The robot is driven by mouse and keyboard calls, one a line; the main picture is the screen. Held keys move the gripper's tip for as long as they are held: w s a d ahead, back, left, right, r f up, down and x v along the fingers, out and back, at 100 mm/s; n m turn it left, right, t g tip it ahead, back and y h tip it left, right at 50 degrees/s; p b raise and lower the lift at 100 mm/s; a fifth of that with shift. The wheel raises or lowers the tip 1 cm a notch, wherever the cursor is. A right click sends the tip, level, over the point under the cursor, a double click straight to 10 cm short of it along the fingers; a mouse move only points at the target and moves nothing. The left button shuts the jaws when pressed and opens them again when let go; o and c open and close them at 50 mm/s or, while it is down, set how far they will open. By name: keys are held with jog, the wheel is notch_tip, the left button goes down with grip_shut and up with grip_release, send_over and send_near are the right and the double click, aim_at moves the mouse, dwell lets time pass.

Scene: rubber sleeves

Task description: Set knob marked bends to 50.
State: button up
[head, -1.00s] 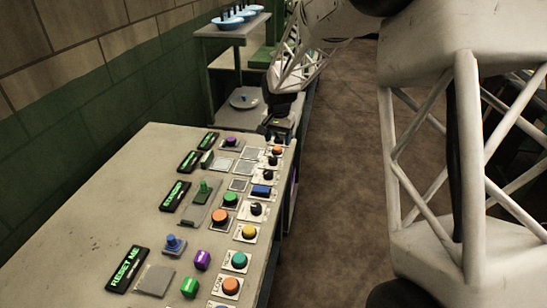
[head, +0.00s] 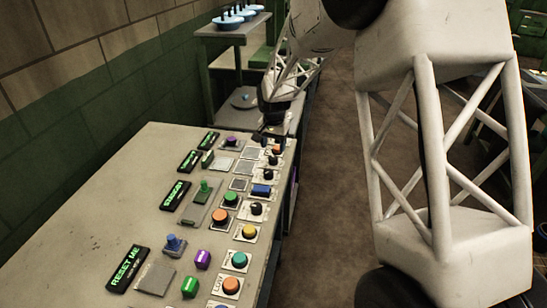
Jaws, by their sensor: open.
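A control panel (head: 110,215) carries rows of buttons, sliders and knobs. Black knobs stand along its right edge: one (head: 257,208) on a white plate near the middle, one (head: 270,174) farther back, and one (head: 273,160) behind that. The labels are too small to read, so I cannot tell which knob is marked bends or its value. My gripper (head: 266,138) is at the panel's far right corner, above or beside the rearmost controls, pointing down. It is open, with nothing visible in it. Its fingertips are small and dark, and I cannot tell whether they touch anything.
Lit green displays stand along the panel, the nearest reading RESET ME (head: 127,268). Open floor (head: 325,200) lies to the right.

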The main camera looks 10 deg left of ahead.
aim_at(273, 157)
jog(key=shift+f, duration=2.9)
jog(key=shift+c, duration=0.3)
jog(key=c, duration=0.9)
jog(key=shift+o, duration=0.2)
jog(key=shift+n, duration=0.4)
jog(key=n, duration=1.1)
